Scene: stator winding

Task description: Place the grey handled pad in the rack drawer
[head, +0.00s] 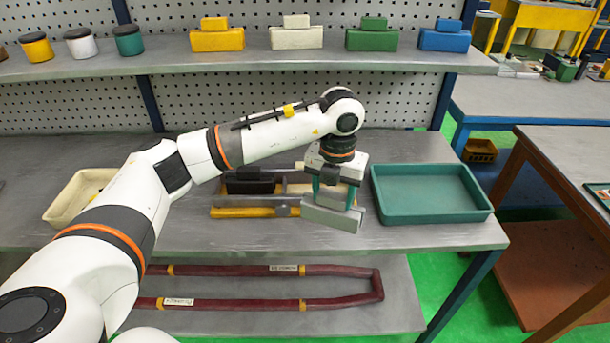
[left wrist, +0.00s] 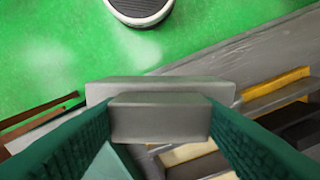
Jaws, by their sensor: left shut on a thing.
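The grey handled pad (head: 330,217) hangs level below my left gripper (head: 334,194), over the front part of the workbench. My left gripper is shut on its handle, and the teal fingers stand on either side of it. In the left wrist view the pad (left wrist: 160,87) shows its wide body behind the handle (left wrist: 160,120), which lies between the fingers. A low yellow-based rack (head: 228,212) with grey bars and a black block lies left of the pad, partly hidden by my arm. I cannot tell which part is a drawer. My right gripper is out of view.
A teal tray (head: 430,190), empty, stands close right of the pad. A cream tray (head: 62,205) is at left behind my arm. The upper shelf (head: 170,62) holds several coloured handled pads and pots. Dark red bent tubing (head: 335,303) lies on the lower shelf.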

